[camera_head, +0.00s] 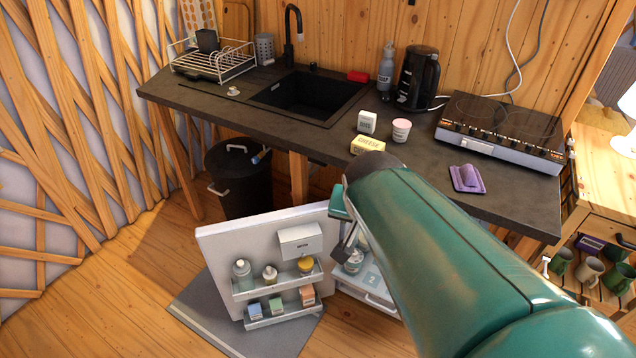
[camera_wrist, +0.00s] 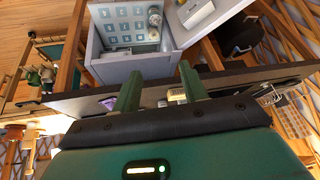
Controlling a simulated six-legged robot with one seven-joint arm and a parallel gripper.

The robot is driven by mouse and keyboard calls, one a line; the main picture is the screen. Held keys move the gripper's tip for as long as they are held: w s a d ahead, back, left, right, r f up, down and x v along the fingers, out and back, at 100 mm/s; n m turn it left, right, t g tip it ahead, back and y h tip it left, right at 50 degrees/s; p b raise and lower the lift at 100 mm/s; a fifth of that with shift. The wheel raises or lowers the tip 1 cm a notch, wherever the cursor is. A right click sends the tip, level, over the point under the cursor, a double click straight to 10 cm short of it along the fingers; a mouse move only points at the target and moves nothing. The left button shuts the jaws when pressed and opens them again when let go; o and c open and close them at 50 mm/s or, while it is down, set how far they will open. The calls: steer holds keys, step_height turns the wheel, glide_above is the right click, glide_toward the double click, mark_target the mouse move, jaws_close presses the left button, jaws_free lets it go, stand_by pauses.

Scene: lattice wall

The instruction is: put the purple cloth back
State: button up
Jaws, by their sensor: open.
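The purple cloth (camera_head: 467,178) lies folded on the dark counter (camera_head: 425,165), near its front edge, in front of the hob. A small purple patch (camera_wrist: 107,103), probably the cloth, shows in the wrist view beside a finger. My gripper is open with nothing between its fingers (camera_wrist: 158,70). In the head view my arm hides most of it; it is low in front of the counter, by the open fridge.
The fridge door (camera_head: 215,250) stands open with bottles and small boxes on its racks. A cheese box (camera_head: 367,145), a pink-lidded cup (camera_head: 401,130), a kettle (camera_head: 418,78) and a hob (camera_head: 502,130) stand on the counter.

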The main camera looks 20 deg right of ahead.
steer(key=s+a+r+n+y, duration=0.2)
steer(key=s+a+r+n, duration=0.1)
steer(key=s+a+n, duration=0.2)
steer(key=shift+s+r+n, duration=0.35)
steer(key=shift+s+n, duration=0.35)
steer(key=shift+s, duration=0.55)
